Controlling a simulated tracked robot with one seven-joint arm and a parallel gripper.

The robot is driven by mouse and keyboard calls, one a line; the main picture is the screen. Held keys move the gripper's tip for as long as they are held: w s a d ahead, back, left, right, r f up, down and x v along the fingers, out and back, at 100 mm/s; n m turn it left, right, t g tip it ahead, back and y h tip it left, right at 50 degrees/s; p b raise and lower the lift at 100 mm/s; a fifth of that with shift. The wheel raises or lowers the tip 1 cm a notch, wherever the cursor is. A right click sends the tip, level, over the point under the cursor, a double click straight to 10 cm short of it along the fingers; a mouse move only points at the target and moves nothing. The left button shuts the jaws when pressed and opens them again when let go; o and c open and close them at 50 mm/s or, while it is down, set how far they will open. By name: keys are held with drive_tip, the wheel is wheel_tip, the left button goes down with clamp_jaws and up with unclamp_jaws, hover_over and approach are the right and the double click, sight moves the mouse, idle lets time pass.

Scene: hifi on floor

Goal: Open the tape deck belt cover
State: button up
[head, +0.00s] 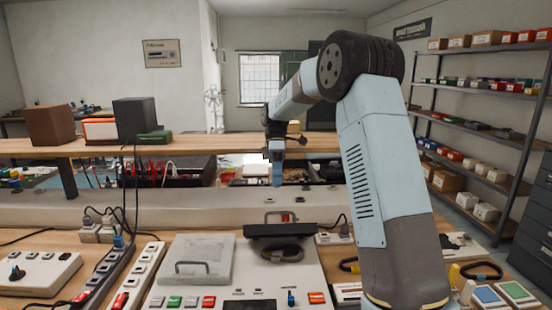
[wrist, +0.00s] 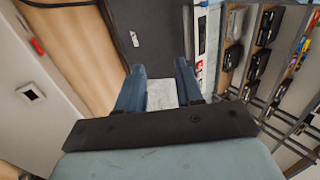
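The tape deck (head: 235,292) is a pale panel at the bottom middle of the head view. At its left is a closed light grey cover (head: 205,250) with a bar handle (head: 193,266). At its right, a dark slab (head: 282,230) stands over a black belt loop (head: 283,253); it looks like a raised cover, though I cannot tell its exact tilt. My gripper (head: 277,184) points down beyond and above the slab, apart from it. In the wrist view my gripper (wrist: 160,84) has two blue fingers spread, with nothing held between them.
Power strips (head: 135,278) and a white switch box (head: 40,272) lie left of the deck. Another black loop (head: 482,271) lies at the right. A raised shelf (head: 200,145) with boxes crosses behind. A storage rack (head: 475,135) stands at the right.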

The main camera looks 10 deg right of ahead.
drive_tip(key=v, duration=0.8)
